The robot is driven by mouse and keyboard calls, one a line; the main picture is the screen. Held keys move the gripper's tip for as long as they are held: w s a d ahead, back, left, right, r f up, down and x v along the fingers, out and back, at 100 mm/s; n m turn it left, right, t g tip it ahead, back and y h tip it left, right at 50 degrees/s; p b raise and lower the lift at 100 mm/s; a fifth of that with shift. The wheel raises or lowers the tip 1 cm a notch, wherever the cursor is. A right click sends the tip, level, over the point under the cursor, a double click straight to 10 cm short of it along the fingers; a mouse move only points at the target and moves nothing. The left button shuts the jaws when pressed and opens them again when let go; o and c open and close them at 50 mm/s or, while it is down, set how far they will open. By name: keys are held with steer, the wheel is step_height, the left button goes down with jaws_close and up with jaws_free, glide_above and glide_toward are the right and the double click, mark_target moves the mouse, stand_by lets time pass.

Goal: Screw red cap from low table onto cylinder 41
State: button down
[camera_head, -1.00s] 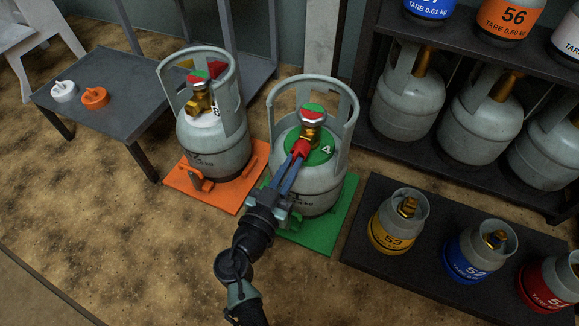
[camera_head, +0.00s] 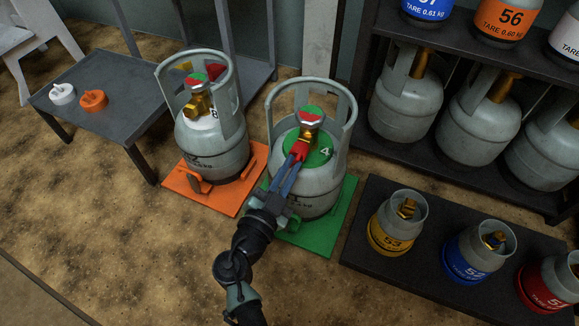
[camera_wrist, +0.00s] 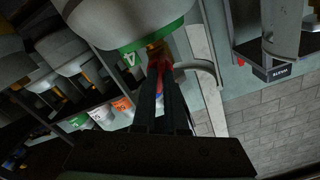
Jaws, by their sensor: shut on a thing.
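The cylinder with the green collar (camera_head: 318,150) stands upright on a green mat (camera_head: 330,228); a "4" shows on its collar and the rest of the number is hidden. Its brass valve has a red and green handwheel (camera_head: 312,116) on top. My gripper (camera_head: 297,155) reaches in from the front and is shut on the red cap (camera_head: 301,149), at the front of the valve below the handwheel. In the wrist view the red cap (camera_wrist: 160,65) sits between my fingertips against the brass valve (camera_wrist: 158,48). Whether it is threaded on cannot be told.
A second grey cylinder (camera_head: 213,155) stands left on an orange mat (camera_head: 190,190). A low grey table (camera_head: 125,118) holds a white cap (camera_head: 62,94) and an orange cap (camera_head: 94,100). Small cylinders (camera_head: 390,238) stand on a dark mat at right, below a shelf (camera_head: 455,175) of cylinders.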

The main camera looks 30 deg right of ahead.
steer(key=shift+m, duration=0.6)
steer(key=shift+m, duration=1.7)
steer(key=shift+m, duration=1.7)
steer(key=shift+m, duration=0.9)
steer(key=c, duration=0.9)
jaws_free()
